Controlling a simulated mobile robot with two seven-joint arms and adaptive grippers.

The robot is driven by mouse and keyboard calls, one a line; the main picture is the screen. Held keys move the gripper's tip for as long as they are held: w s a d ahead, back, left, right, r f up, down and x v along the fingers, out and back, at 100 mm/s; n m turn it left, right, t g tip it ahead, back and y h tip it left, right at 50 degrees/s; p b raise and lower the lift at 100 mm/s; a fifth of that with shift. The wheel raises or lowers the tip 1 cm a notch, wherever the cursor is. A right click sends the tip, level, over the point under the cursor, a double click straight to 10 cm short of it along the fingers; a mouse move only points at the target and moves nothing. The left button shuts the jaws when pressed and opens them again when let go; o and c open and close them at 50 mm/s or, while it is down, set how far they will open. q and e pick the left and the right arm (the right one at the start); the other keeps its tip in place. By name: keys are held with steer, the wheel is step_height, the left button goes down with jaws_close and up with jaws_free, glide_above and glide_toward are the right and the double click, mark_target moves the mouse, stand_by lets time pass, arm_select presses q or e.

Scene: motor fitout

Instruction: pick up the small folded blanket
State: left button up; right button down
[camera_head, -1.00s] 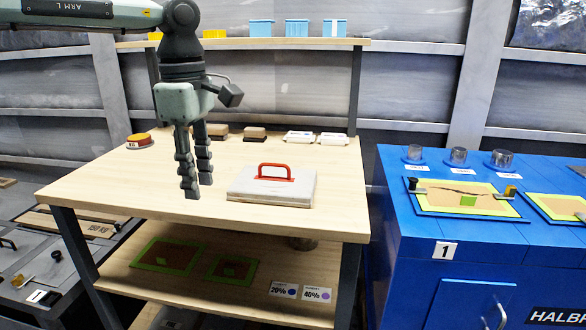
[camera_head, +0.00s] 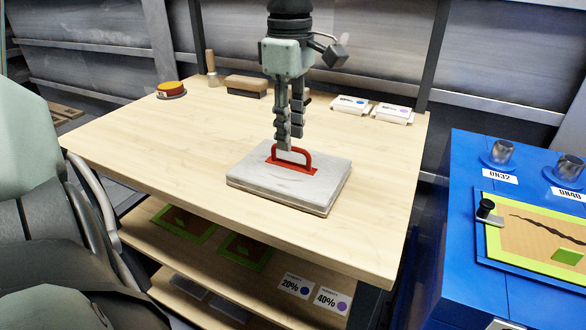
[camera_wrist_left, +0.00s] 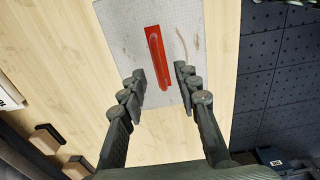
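The folded blanket (camera_head: 288,180) shows as a flat, pale grey, squarish pad with a red handle (camera_head: 292,158) on top. It lies on the wooden table near its front right. In the left wrist view the pad (camera_wrist_left: 200,30) and the upright red handle (camera_wrist_left: 156,60) are ahead of the fingers. My left gripper (camera_head: 288,145) points down just over the handle, its fingertips close to it. In the left wrist view the left gripper (camera_wrist_left: 160,72) is open, with one finger on each side of the handle and gaps between. My right gripper is not in view.
Behind the pad on the table (camera_head: 130,145) are a red and yellow round button (camera_head: 171,88), a brown block (camera_head: 246,84) and white labelled packs (camera_head: 350,104). A lower shelf holds green-edged panels (camera_head: 180,225). A blue cabinet (camera_head: 450,220) stands at the right.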

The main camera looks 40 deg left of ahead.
mark_target(291, 162)
arm_select(q)
step_height(291, 162, down, 4)
steer(key=shift+f, duration=0.1)
jaws_close()
stand_by(0.5)
